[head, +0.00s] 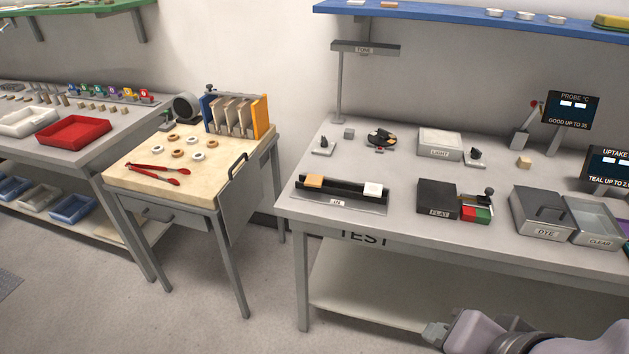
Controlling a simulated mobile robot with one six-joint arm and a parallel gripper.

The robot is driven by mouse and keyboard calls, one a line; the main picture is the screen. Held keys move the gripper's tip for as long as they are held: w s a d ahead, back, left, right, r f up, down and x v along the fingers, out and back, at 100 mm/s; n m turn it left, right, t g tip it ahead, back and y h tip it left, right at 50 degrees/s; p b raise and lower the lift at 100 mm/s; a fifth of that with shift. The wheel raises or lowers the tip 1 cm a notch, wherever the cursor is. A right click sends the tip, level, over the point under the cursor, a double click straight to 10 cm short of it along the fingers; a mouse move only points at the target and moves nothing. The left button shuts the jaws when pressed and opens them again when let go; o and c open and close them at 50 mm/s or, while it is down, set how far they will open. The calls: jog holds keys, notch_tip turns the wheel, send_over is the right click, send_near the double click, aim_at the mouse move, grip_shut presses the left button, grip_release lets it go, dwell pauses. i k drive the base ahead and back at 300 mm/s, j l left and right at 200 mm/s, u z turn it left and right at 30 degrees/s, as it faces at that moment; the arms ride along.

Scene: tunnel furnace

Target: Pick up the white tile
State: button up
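A small white tile (373,189) lies at the right end of a black rail-like holder (343,190) on the test table. An orange-tan tile (314,181) lies at the left end of the same holder. A label plate is on the holder's front. Part of my arm shows at the bottom right edge, below and in front of the table, well apart from the tile. My gripper's fingers do not show.
Right of the holder stand a black box (437,199), a red and green block (477,210), the DYE box (541,214) and the CLEAR tray (597,223). A lamp post (340,88) rises behind. The tabletop (420,240) in front is clear. A wooden-topped cart (165,194) stands left.

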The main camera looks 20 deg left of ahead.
aim_at(372, 190)
jog(key=i+j+z, duration=0.2)
jog(key=j+z, duration=0.15)
jog(key=i+j+z, duration=0.3)
jog(key=j+z, duration=0.35)
jog(key=j, duration=0.15)
jog(key=i+j+z, duration=0.1)
jog(key=j+z, duration=0.2)
jog(key=j, duration=0.15)
jog(key=j+z, duration=0.35)
jog(key=i+j, duration=0.05)
jog(key=j, duration=0.05)
